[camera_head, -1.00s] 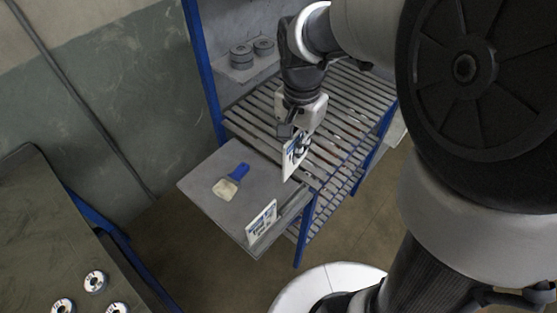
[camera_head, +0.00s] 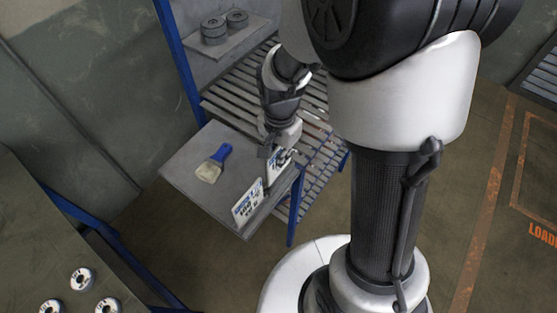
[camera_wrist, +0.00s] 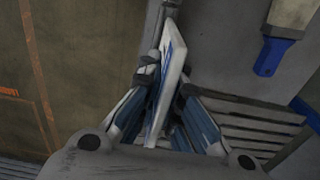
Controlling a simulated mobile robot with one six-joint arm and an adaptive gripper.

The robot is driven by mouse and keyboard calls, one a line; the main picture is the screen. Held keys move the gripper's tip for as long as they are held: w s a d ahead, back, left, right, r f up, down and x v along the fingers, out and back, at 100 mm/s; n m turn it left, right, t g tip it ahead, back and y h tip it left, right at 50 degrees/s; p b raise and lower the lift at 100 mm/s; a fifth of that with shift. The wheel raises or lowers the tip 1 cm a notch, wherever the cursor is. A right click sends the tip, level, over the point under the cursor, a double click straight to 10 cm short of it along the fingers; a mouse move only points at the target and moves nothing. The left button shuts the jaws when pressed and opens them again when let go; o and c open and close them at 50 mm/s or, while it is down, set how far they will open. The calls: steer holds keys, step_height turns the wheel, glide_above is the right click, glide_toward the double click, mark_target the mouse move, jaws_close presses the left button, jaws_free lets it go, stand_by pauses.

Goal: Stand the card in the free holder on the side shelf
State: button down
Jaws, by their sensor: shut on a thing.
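A white card with blue print (camera_head: 275,171) is held in my gripper (camera_head: 279,150) over the right edge of the side shelf (camera_head: 190,178). In the wrist view the card (camera_wrist: 166,85) stands edge-on between the two fingers (camera_wrist: 167,85), slightly tilted. Its lower edge is close to the shelf edge; I cannot tell whether it touches. A second printed card (camera_head: 247,203) stands upright at the shelf's front corner. The free holder is not clearly seen; the held card and gripper cover that part of the edge.
A scraper with a blue handle (camera_head: 213,164) lies on the side shelf. The slatted rack (camera_head: 240,103) is behind, with grey discs (camera_head: 214,31) on an upper ledge. Several discs (camera_head: 82,279) lie on the table at the lower left.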

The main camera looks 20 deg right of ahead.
mark_target(279, 173)
steer(key=shift+f+b, duration=0.4)
steer(key=shift+f, duration=1.4)
steer(key=shift+f, duration=0.15)
steer(key=c, duration=1.8)
jaws_free()
